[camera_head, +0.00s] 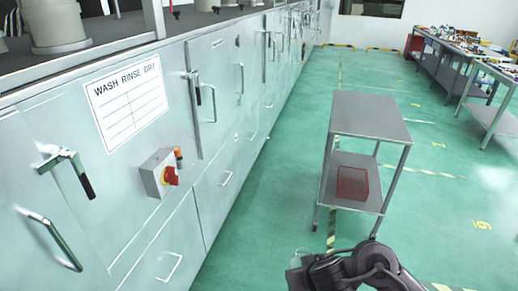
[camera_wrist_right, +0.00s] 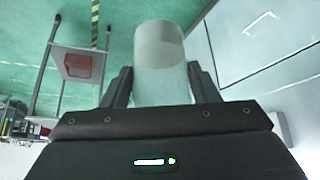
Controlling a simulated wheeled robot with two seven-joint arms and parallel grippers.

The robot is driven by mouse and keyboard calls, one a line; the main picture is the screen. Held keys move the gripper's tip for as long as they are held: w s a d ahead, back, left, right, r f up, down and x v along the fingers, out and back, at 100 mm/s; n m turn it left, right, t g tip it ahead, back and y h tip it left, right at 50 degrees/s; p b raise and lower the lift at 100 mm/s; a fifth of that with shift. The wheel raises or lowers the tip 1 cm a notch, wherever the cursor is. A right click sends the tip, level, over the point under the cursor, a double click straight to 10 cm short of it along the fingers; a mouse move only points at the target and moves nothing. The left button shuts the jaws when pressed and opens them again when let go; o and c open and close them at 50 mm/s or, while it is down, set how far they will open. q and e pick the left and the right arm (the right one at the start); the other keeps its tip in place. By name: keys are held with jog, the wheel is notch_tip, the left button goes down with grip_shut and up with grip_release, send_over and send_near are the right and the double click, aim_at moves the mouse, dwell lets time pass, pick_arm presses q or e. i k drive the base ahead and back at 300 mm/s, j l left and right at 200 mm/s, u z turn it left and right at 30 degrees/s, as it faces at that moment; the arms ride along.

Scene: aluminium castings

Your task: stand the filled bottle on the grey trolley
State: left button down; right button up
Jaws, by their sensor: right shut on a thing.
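The grey trolley (camera_head: 368,115) stands on the green floor right of centre in the head view, with a bare top and a lower shelf. Part of it also shows at the left of the right wrist view (camera_wrist_right: 77,62). My right gripper (camera_wrist_right: 160,84) is shut on a pale, translucent bottle (camera_wrist_right: 160,62), one finger on each side. In the head view the bottle (camera_head: 296,262) shows only faintly beside my right gripper (camera_head: 316,266), low in the picture and apart from the trolley. Its fill level is unclear. My left gripper is not in view.
A red see-through box (camera_head: 352,184) is on the trolley's lower shelf. Metal cabinets (camera_head: 215,110) with handles and a red switch (camera_head: 170,176) run along the left. Cluttered workbenches (camera_head: 455,62) stand at the far right. Green floor is clear between the cabinets and trolley.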

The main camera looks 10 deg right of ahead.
aim_at(367, 112)
jog(key=i+l+z, duration=0.35)
jog(key=i, duration=0.25)
jog(key=i+l+z, duration=0.35)
jog(key=i, duration=0.25)
jog(key=i+z, duration=0.35)
jog(key=i, duration=1.2)
jog(key=i+l+u, duration=0.15)
jog(key=i, duration=0.75)
